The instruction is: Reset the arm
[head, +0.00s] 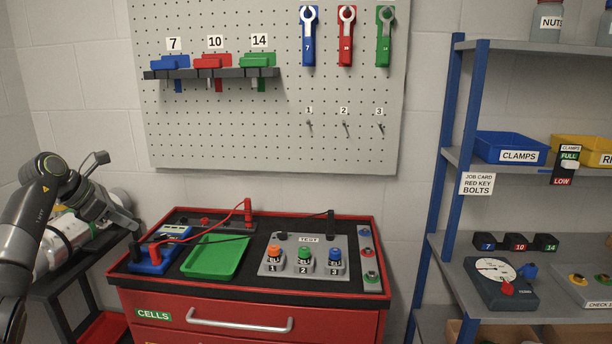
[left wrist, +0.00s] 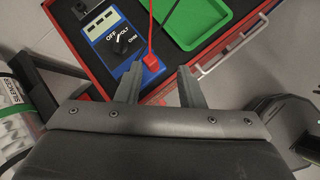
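My left arm comes in from the left in the head view. Its left gripper (head: 128,222) hangs in the air beside the left edge of the red cart. In the left wrist view the left gripper (left wrist: 161,85) has its two fingers apart, with nothing between them. Beyond the fingers lies the blue multimeter (left wrist: 118,38) with a red plug (left wrist: 150,62); the meter also shows on the cart top (head: 150,258). My right gripper is in neither view.
The cart (head: 225,335) carries a green tray (head: 214,258), red and black leads and a test block (head: 290,268) with three cells. A dark side table with a grey cylinder (head: 75,238) stands close to my left arm. A blue-framed shelf (head: 462,140) stands at the right.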

